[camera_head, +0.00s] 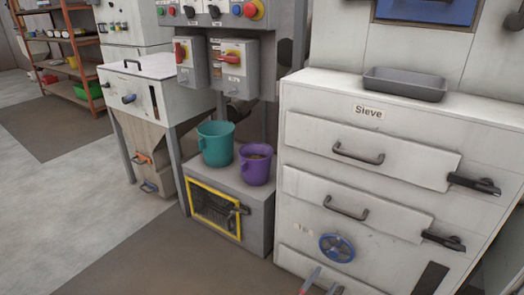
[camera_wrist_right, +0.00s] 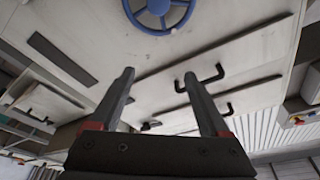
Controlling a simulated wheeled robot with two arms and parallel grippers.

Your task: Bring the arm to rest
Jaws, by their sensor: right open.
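My right gripper (camera_head: 318,284) shows at the bottom edge of the head view, in front of the lower part of the sieve cabinet (camera_head: 372,191); only its finger ends are in the frame. In the right wrist view the same gripper (camera_wrist_right: 160,78) has its two fingers spread apart with nothing between them. The cabinet front, with its blue handwheel (camera_wrist_right: 160,10), lies beyond the fingers, and they look clear of it. My left gripper is in neither view.
A grey tray (camera_head: 405,84) sits on the cabinet top. Black handles and latches (camera_head: 474,184) stick out from its front. A teal bucket (camera_head: 215,143) and a purple bucket (camera_head: 256,164) stand on a low box (camera_head: 262,203) to the left. The floor (camera_head: 60,215) at left is open.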

